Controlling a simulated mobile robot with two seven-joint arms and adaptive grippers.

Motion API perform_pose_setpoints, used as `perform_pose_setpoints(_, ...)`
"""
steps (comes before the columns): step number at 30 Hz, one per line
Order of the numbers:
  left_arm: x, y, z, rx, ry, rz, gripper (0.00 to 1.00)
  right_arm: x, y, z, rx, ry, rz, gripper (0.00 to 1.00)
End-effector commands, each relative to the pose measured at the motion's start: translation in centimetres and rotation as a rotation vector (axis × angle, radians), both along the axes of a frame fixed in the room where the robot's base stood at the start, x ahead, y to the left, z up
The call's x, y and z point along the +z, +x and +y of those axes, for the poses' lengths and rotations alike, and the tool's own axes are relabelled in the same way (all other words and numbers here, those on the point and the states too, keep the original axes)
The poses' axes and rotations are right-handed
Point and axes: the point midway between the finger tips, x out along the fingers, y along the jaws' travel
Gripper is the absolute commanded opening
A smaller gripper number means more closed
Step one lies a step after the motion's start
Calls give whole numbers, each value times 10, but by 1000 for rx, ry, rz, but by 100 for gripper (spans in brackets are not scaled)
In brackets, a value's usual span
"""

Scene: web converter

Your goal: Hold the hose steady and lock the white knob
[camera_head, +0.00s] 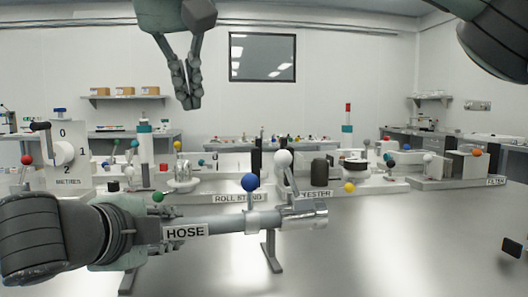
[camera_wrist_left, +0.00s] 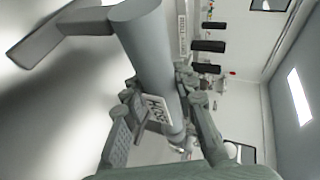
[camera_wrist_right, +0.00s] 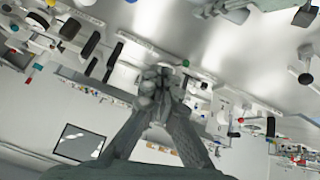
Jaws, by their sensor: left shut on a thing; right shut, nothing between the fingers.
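The grey hose (camera_head: 226,225), labelled HOSE, lies horizontally across the front in the head view. My left gripper (camera_head: 150,232) is shut around its left part; the left wrist view shows the fingers on both sides of the hose (camera_wrist_left: 146,55). The white knob (camera_head: 283,159) tops a lever that rises, slightly tilted, by the hose's metal end fitting (camera_head: 308,215). A blue knob (camera_head: 250,182) stands on a collar just left of it. My right gripper (camera_head: 190,98) hangs from above, shut and empty, above and left of the white knob and apart from it.
Dark support legs (camera_head: 271,250) stand under the hose. Behind it are the ROLL STAND (camera_head: 238,198) and TESTER stations, with a yellow knob (camera_head: 350,187) and a dark cylinder (camera_head: 319,172) close to the white knob's right.

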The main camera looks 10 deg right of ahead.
Motion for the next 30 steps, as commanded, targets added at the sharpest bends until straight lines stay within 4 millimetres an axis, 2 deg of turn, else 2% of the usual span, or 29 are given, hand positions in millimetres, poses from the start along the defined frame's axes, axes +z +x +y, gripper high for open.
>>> perform_pose_setpoints(1, -12, -1, 0, 1, 8, 29, 0, -9, -12, -8, -40, -82, 25, 0)
perform_pose_setpoints(4, -12, -1, 0, 1, 8, 29, 0, -21, -29, -25, -109, -205, 69, 0)
perform_pose_setpoints(10, -12, -2, 0, 1, 8, 29, 0, -26, -42, -39, -161, -293, 100, 0)
perform_pose_setpoints(22, -13, -1, 0, 1, 9, 28, 0, -32, -38, -41, -160, -291, 103, 0)
perform_pose_setpoints(26, -13, -2, 0, 1, 9, 28, 0, -46, -28, -47, -158, -290, 105, 0)
perform_pose_setpoints(30, -13, -2, 0, 1, 9, 28, 0, -69, -13, -58, -158, -289, 106, 0)
